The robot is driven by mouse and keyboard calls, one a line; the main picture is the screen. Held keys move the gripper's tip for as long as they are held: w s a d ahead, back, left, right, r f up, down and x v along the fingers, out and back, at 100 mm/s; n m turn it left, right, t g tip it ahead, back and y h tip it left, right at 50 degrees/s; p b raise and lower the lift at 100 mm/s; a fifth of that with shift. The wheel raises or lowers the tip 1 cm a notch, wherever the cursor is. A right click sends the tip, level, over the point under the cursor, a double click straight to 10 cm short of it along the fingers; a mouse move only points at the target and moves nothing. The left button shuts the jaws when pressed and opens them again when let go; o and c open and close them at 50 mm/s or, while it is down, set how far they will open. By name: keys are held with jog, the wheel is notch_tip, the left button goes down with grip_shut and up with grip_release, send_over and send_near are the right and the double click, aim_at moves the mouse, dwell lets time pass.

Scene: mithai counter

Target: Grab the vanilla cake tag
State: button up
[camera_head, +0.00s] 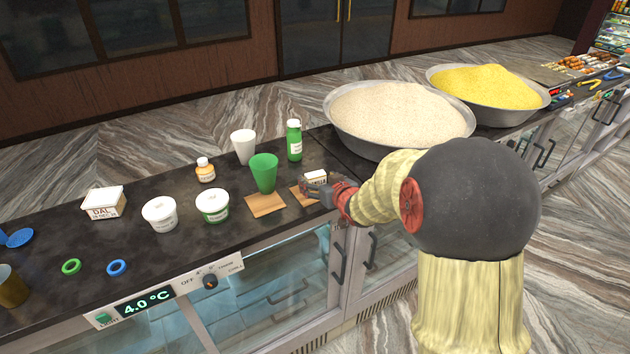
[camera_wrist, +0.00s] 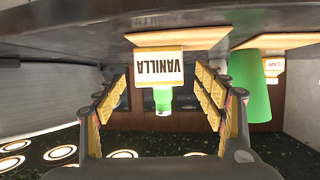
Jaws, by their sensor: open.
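The vanilla cake tag (camera_head: 316,177) is a small white block on a brown square mat (camera_head: 300,199) on the dark counter. In the wrist view, which is upside down, the tag (camera_wrist: 158,69) reads VANILLA and shows between my two yellow-padded fingers. My gripper (camera_head: 318,190) is at the tag's near side, low over the counter. In the wrist view my gripper (camera_wrist: 162,80) is open, with gaps between the tag and both fingers. Part of the tag's lower front is hidden by my gripper in the head view.
A green cup (camera_head: 264,172) stands on another brown mat (camera_head: 265,206) just left. A green bottle (camera_head: 294,141) and white cup (camera_head: 244,147) stand behind. A large bowl of pale grain (camera_head: 400,115) is close to the right. Tubs (camera_head: 212,205) and a DAL box (camera_head: 104,202) stand farther left.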

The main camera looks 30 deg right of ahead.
aim_at(317, 178)
jog(key=x, duration=0.3)
jog(key=shift+w, duration=0.15)
jog(key=shift+c, duration=1)
jog(key=c, duration=0.8)
jog(key=shift+r, duration=0.1)
jog(key=shift+c, duration=0.2)
